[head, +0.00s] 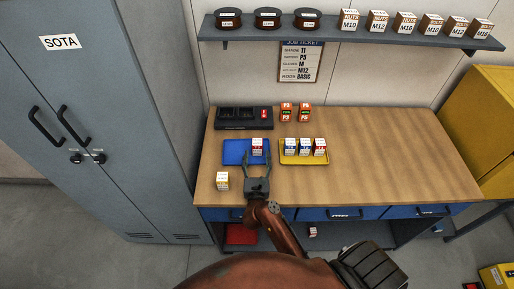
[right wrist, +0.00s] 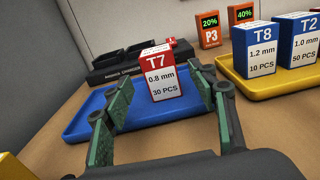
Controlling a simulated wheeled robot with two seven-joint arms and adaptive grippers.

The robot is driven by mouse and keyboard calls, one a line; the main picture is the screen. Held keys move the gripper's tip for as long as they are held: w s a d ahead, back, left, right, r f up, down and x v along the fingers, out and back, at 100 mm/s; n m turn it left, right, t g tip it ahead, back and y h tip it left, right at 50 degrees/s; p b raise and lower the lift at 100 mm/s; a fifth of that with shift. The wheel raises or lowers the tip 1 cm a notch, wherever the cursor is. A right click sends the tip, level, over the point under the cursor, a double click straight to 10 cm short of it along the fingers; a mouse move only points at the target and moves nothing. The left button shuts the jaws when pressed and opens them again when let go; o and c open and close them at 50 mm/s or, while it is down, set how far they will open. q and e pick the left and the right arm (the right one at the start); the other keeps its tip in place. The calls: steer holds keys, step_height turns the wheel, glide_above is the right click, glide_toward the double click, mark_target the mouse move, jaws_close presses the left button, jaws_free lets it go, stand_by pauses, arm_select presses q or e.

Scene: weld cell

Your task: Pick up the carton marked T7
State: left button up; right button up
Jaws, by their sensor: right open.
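The carton marked T7 (right wrist: 160,76) is red and white and stands upright on a blue tray (right wrist: 88,114). In the head view the T7 carton (head: 257,146) stands toward the right part of the blue tray (head: 234,152). My right gripper (head: 257,158) is open, with its fingers pointing at the carton. In the right wrist view the right gripper's green pads (right wrist: 165,105) are spread, with the carton between and beyond them. I see no contact with the carton. My left gripper is not in view.
A yellow tray (head: 304,162) with several cartons, among them T8 (right wrist: 261,52) and T2 (right wrist: 296,45), is close on the right. A white and yellow carton (head: 222,181) stands near the front left. A black charger (head: 244,118) is behind. The right side of the bench is clear.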

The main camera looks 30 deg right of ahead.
mark_target(257, 149)
steer(key=x, duration=0.6)
steer(key=shift+w, duration=0.1)
steer(key=shift+c, duration=0.5)
steer(key=c, duration=1.2)
steer(key=shift+r, duration=0.15)
